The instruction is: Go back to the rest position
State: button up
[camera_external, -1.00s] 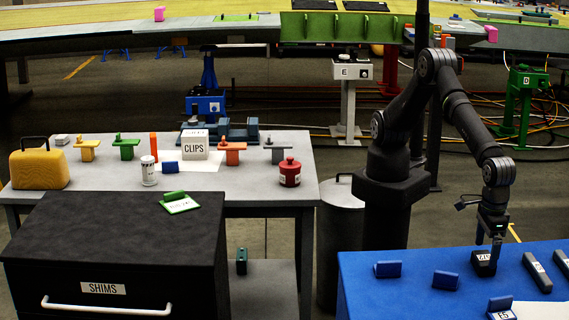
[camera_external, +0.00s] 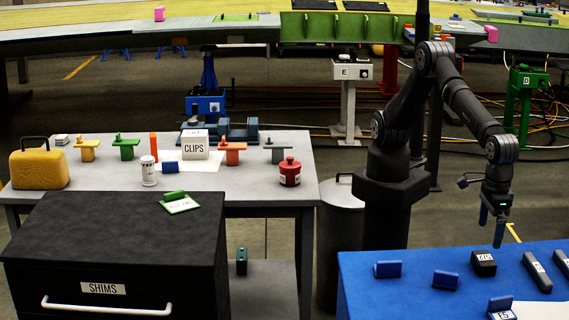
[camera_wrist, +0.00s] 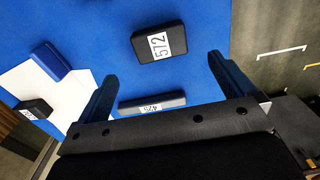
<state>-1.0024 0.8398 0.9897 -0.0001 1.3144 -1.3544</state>
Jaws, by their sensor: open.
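My gripper (camera_external: 491,229) hangs above the back of the blue table (camera_external: 400,300) in the external view, clear of the blocks. Its two blue fingers are apart with nothing held between them. In the wrist view the open gripper (camera_wrist: 160,85) shows its fingers at left and right. A black block labelled 572 (camera_wrist: 158,42) lies beyond the fingertips, apart from them. A dark bar labelled 425 (camera_wrist: 152,104) lies between the fingers in the picture, below on the table.
Blue blocks (camera_external: 387,269) (camera_external: 445,280), a black labelled block (camera_external: 484,263) and dark bars (camera_external: 537,271) lie on the blue table. A grey table with clips (camera_external: 260,190) and a black SHIMS cabinet (camera_external: 110,250) stand left. A grey bin (camera_external: 340,230) stands by my base.

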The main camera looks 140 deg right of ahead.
aim_at(485, 258)
notch_tip(485, 258, down, 9)
jog(key=shift+r, duration=0.35)
notch_tip(485, 258, up, 3)
jog(key=shift+r, duration=0.2)
jog(key=w+d+r, duration=0.5)
jog(key=d+r, duration=0.2)
jog(key=d, duration=0.4)
jog(key=w+d+m, duration=0.1)
jog(key=w+d, duration=0.3)
jog(key=d, duration=0.3)
jog(key=w+d+f+m, duration=0.1)
jog(key=w+d, duration=0.3)
jog(key=d, duration=0.3)
jog(key=w+d+m, duration=0.1)
jog(key=w+d, duration=0.3)
jog(key=d, duration=0.3)
jog(key=w+d+f+m, duration=0.1)
jog(key=d+m, duration=0.2)
jog(key=d, duration=2.1)
jog(key=shift+d+f+m, duration=0.4)
